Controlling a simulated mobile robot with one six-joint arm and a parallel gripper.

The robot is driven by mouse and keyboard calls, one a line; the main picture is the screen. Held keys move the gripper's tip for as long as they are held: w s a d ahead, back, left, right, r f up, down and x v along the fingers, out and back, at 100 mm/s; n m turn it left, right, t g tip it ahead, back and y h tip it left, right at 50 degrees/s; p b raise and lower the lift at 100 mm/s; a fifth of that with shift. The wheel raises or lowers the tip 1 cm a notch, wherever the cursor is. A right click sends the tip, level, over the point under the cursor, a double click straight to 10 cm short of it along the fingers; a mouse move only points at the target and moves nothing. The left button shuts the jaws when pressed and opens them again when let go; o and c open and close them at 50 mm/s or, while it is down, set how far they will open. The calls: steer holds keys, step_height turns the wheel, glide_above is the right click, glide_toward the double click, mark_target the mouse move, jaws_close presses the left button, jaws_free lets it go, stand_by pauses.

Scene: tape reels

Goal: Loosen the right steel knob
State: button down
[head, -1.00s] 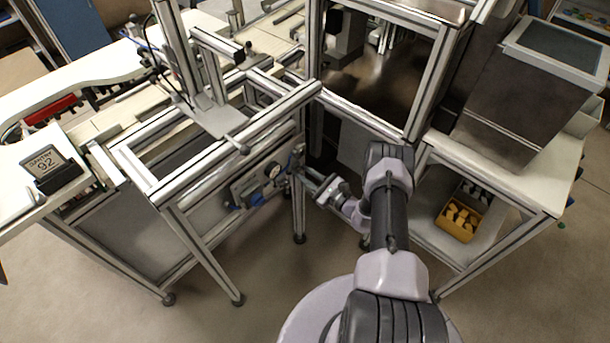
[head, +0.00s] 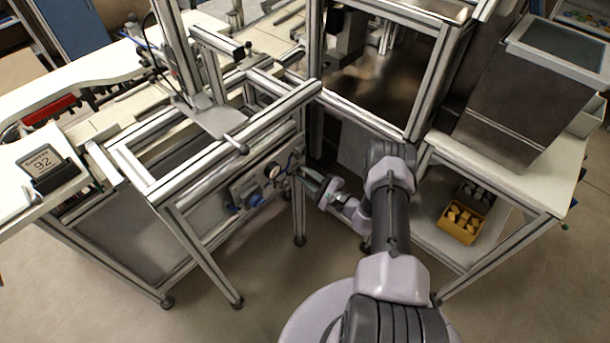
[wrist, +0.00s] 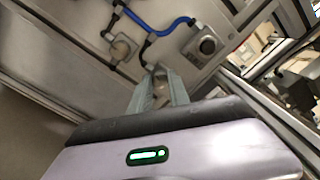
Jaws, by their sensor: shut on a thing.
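The right steel knob (wrist: 160,72) is a small pale round part on the grey panel, seen in the wrist view between my fingertips. My gripper (wrist: 159,80) is shut on it, with a finger on each side. In the head view my gripper (head: 304,177) reaches left to the right end of the valve panel (head: 243,187), beside an upright frame post. The knob is too small and too covered by the fingers to make out there. How far it is turned cannot be told.
In the wrist view, blue tubes (wrist: 172,27) and a square fitting (wrist: 122,47) are close by. Frame posts stand near the arm. A yellow bin (head: 460,222) is on the lower right shelf.

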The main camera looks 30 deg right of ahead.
steer(key=shift+f, duration=0.1)
stand_by(0.4)
steer(key=c, duration=1.2)
jaws_free()
steer(key=shift+c, duration=0.2)
steer(key=p+v, duration=0.3)
steer(key=v, duration=1.4)
steer(key=shift+s, duration=0.25)
